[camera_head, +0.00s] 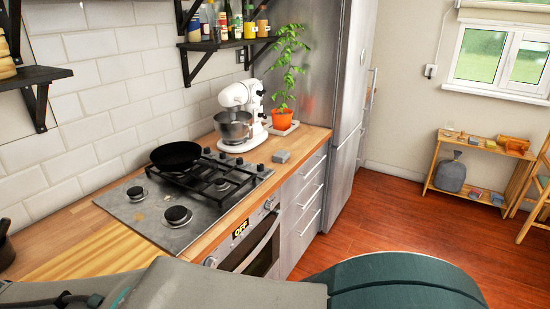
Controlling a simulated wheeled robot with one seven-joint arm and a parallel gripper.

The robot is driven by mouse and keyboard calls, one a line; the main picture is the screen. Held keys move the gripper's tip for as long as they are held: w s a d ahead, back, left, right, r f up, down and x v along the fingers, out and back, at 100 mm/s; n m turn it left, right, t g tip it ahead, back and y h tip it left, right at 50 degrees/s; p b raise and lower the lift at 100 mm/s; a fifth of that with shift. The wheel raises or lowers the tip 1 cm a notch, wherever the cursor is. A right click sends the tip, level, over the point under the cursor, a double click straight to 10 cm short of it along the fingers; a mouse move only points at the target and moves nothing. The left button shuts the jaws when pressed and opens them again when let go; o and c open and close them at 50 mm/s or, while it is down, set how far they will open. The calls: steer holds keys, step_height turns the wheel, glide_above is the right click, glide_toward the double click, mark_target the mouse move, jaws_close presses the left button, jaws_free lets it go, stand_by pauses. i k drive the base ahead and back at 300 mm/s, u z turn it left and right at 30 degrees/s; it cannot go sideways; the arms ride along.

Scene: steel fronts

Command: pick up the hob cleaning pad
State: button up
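A small grey block (281,157), which looks like the hob cleaning pad, lies on the wooden worktop (303,143) near its front edge, just right of the hob (150,216). It is apart from the hob and nothing covers it. My gripper is not in view. Parts of my own body fill the bottom of the picture.
A black pan (176,155) sits on the hob's back burner. A white stand mixer (240,112) stands behind the block, with a potted plant (282,122) to its right. A wall shelf (228,43) hangs above. The wooden floor (420,222) at right is mostly clear.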

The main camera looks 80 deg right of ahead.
mark_target(280, 156)
steer(key=z, duration=2.8)
